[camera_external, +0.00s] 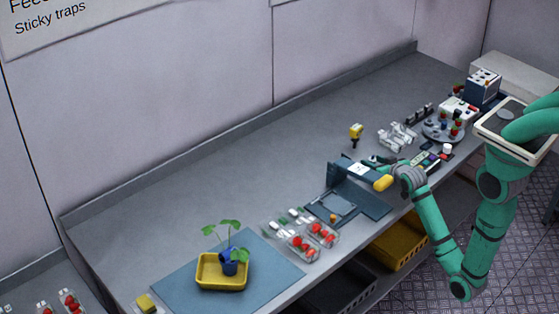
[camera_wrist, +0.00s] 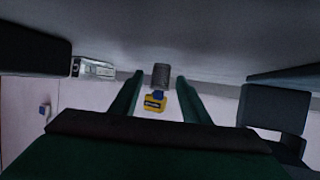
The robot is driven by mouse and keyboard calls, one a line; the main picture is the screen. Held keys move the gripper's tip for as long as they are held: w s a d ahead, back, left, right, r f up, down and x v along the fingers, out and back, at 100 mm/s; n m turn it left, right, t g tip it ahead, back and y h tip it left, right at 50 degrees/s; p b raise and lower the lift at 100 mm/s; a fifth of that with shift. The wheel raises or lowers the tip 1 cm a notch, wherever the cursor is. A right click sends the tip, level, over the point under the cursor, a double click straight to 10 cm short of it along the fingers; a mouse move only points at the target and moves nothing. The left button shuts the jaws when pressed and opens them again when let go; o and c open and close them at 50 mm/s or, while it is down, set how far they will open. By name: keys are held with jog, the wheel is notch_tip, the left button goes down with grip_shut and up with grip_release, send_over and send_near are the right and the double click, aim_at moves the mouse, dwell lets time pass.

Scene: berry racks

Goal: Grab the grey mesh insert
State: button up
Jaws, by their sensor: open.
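A dark grey, mesh-like cylinder (camera_wrist: 161,76), which looks like the grey mesh insert, is in the middle of the wrist view. It adjoins a yellow and blue piece (camera_wrist: 155,103). In the external view, a small dark stem (camera_external: 355,144) below a yellow piece (camera_external: 356,130) on the bench appears to be the same thing. My gripper (camera_external: 371,160) is low over the bench, on the near side of it. In the wrist view the fingers stand apart, with the cylinder seen between them and beyond. Contact is not visible.
A blue-grey upright fixture (camera_external: 350,169) stands close left of my gripper. Clear parts (camera_external: 397,136) and a round rack (camera_external: 441,130) are to the right. Berry punnets (camera_external: 300,244) and a yellow tray (camera_external: 222,273) lie farther left. The bench's back left is clear.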

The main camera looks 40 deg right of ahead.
jog(key=shift+x, duration=0.8)
jog(key=shift+c, duration=0.3)
grip_shut()
